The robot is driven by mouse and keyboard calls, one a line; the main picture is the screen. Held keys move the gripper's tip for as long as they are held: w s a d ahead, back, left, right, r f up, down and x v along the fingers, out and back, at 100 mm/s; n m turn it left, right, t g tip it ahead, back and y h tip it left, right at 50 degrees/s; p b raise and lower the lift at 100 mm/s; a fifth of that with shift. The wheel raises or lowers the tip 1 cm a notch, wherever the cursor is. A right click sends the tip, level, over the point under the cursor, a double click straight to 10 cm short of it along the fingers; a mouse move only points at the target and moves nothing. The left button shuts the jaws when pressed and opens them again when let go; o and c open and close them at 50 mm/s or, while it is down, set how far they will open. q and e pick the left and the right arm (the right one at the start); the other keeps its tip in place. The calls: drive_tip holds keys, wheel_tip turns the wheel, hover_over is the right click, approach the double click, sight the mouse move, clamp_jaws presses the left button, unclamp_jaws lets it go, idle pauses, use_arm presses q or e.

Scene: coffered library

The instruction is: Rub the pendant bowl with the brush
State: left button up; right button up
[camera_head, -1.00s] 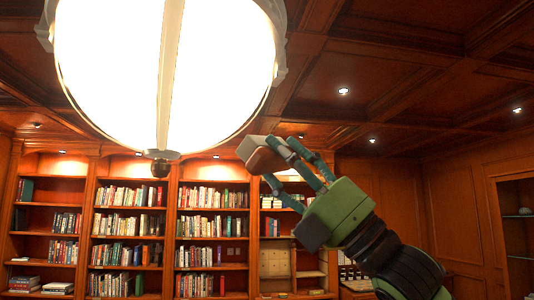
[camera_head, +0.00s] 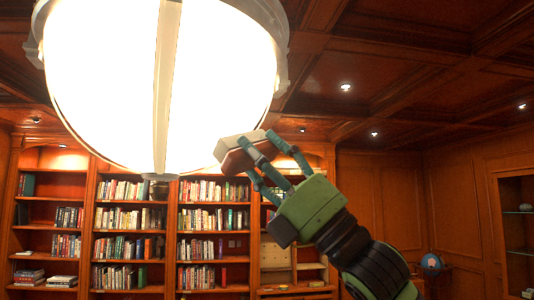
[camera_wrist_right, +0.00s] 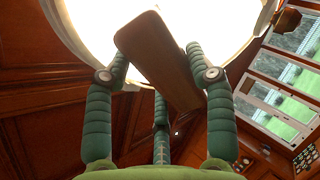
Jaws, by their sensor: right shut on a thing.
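The pendant bowl (camera_head: 110,85) glows white and fills the upper left of the head view, with a pale band down its middle and a rim around its top. It also shows behind the fingers in the wrist view (camera_wrist_right: 95,20). My right gripper (camera_head: 258,158) is shut on the brush (camera_head: 236,153), a block with a brown body and a pale upper side. The brush is at the lower right edge of the bowl in the head view; I cannot tell whether it touches. In the wrist view the brush (camera_wrist_right: 158,60) lies between the green fingers. My left gripper is not in view.
Bookshelves (camera_head: 170,220) full of books line the wall behind and below the bowl. The coffered wooden ceiling (camera_head: 410,80) spans above. The space right of my right arm looks open.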

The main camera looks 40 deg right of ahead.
drive_tip(key=shift+p+x, duration=1.3)
idle(0.5)
drive_tip(key=shift+s+d+r+p, duration=0.1)
drive_tip(key=shift+d+r+p, duration=0.35)
drive_tip(key=shift+d, duration=0.2)
drive_tip(key=shift+s+d+r, duration=0.25)
drive_tip(key=shift+d+r, duration=0.1)
drive_tip(key=shift+d, duration=0.2)
drive_tip(key=shift+s+d+r, duration=0.2)
drive_tip(key=shift+d+r, duration=0.1)
drive_tip(key=shift+d, duration=0.2)
drive_tip(key=shift+w+a+f, duration=0.15)
drive_tip(key=shift+w+a, duration=0.05)
drive_tip(key=shift+a, duration=0.1)
drive_tip(key=shift+w+a+f+b, duration=0.15)
drive_tip(key=shift+a+f+b, duration=0.1)
drive_tip(key=shift+a+f, duration=0.3)
drive_tip(key=shift+w+a+f+b, duration=0.2)
drive_tip(key=shift+a+f, duration=0.2)
drive_tip(key=shift+a, duration=0.4)
